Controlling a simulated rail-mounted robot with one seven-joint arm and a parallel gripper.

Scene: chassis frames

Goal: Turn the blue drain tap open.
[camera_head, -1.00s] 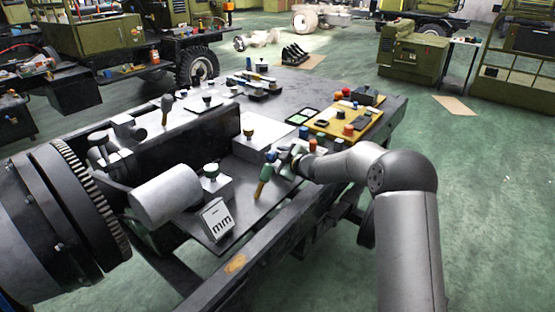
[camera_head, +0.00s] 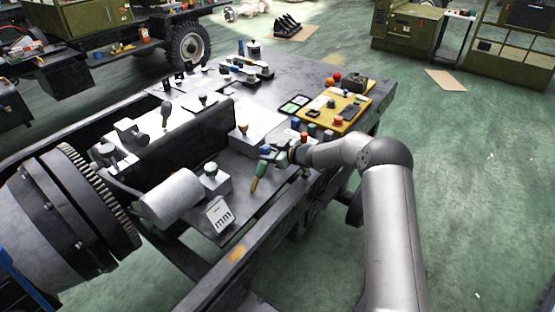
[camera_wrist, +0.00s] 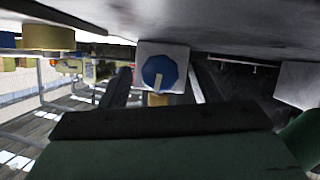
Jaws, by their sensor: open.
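The blue tap (camera_wrist: 160,73) is a round knob with a white pointer line, on the face of a pale square block (camera_wrist: 177,51). In the wrist view its line points almost straight down. My gripper (camera_wrist: 158,88) is open; its dark fingers show on the left and right below the knob, apart from it. In the head view my gripper (camera_head: 270,158) is low over the near side of the bench, by a small blue spot (camera_head: 265,149) that may be the tap. The fingertips are too small there to tell contact.
A yellow panel with buttons (camera_head: 338,111) lies behind.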

